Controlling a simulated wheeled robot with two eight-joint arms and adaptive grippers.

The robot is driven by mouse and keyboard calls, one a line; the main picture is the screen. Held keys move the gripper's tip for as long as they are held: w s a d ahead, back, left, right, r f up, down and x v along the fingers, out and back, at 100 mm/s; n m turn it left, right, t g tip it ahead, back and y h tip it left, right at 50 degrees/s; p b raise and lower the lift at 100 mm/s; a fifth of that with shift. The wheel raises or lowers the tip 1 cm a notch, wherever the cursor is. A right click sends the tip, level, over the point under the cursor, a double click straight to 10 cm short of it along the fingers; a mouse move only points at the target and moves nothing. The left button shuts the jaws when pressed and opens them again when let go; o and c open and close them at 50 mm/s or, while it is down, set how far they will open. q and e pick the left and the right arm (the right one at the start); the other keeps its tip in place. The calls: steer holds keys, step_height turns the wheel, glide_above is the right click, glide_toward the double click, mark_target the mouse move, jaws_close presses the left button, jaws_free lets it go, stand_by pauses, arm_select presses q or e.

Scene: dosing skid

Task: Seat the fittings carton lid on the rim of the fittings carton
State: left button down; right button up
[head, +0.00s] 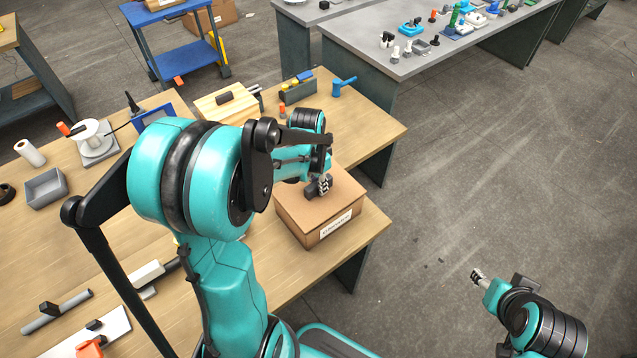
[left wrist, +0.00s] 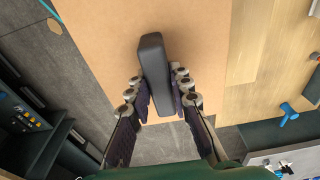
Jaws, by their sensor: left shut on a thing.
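The fittings carton (head: 312,236) is a brown box with a white label on its front, standing near the table's right edge. The brown fittings carton lid (head: 345,192) lies over its top, roughly lined up with it. I cannot tell whether the lid touches the rim all round. My left gripper (head: 320,186) is shut on the lid's dark handle. In the left wrist view the fingers (left wrist: 160,95) flank the black handle (left wrist: 157,70) on the flat lid (left wrist: 205,45). My right gripper (head: 477,275) is over the floor at lower right, away from the carton; its jaws are too small to read.
The wooden table (head: 375,128) holds a wooden box (head: 225,104), a grey tool tray (head: 297,90), a blue tool (head: 343,86), a spool (head: 93,137) and a grey bin (head: 45,187). A grey bench (head: 370,35) stands behind. Floor at right is clear.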

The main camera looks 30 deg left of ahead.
mark_target(314, 185)
arm_select(q)
steer(key=shift+f+b, duration=0.65)
steer(key=shift+f, duration=0.15)
steer(key=c, duration=1.3)
jaws_free()
steer(key=shift+r, duration=0.1)
steer(key=r, duration=0.4)
steer(key=s+r, duration=0.1)
steer(key=r, duration=0.6)
steer(key=shift+s+a+r, duration=0.15)
steer(key=shift+a+r, duration=0.15)
steer(key=shift+r, duration=0.05)
steer(key=s+d+f+n+t+b, duration=0.3)
steer(key=s+d+t, duration=0.3)
steer(key=s+d, duration=0.3)
steer(key=shift+s+d+f+n+y+b, duration=0.35)
steer(key=shift+d+f+n, duration=0.25)
steer(key=shift+d, duration=0.5)
